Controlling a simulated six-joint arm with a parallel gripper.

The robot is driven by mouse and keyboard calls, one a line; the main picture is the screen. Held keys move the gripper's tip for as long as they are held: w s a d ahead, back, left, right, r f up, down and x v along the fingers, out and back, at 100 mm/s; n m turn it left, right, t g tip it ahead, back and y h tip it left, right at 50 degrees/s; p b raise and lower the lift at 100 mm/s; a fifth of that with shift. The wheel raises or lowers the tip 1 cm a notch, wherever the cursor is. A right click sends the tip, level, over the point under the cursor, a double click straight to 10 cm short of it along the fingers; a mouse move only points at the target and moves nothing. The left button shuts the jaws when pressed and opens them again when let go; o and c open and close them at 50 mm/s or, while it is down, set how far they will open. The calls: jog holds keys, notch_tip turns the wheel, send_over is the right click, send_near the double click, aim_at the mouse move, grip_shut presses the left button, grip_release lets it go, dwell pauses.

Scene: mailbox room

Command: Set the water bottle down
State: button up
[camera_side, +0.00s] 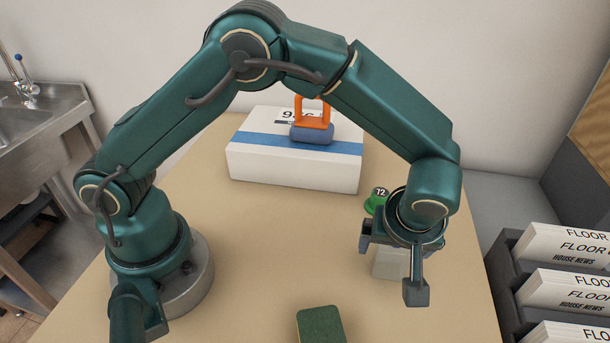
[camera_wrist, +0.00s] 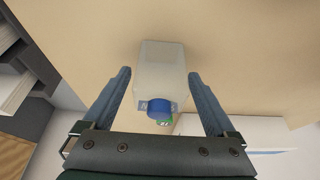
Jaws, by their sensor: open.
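The water bottle (camera_wrist: 160,68) is a pale, translucent, squarish bottle with a blue cap. In the wrist view it sits between the two fingers of my gripper (camera_wrist: 159,74), with a gap visible on each side. In the side view the bottle (camera_side: 388,264) shows as a pale block on the table below my gripper (camera_side: 391,268), partly hidden by the wrist and fingers. My gripper is open around the bottle and points down. The bottle looks upright, with its cap toward the wrist camera.
A green object marked 72 (camera_side: 376,200) stands just behind the gripper. A white box with a blue stripe (camera_side: 290,165) lies farther back, with an orange-handled blue item (camera_side: 312,128) on it. A green block (camera_side: 320,326) lies at the front. Dark trays with paper stacks (camera_side: 510,290) stand right.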

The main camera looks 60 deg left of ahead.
jog(key=v, duration=1.1)
jog(key=s+a+r+m+h, duration=0.2)
jog(key=s+a+r+m, duration=0.3)
jog(key=a, duration=0.4)
jog(key=s+a+m+t+h, duration=0.1)
jog(key=s+a+m+t, duration=0.1)
jog(key=s+a+m, duration=0.2)
jog(key=shift+s+a+f, duration=0.4)
jog(key=shift+s+a, duration=0.95)
jog(key=shift+s, duration=0.1)
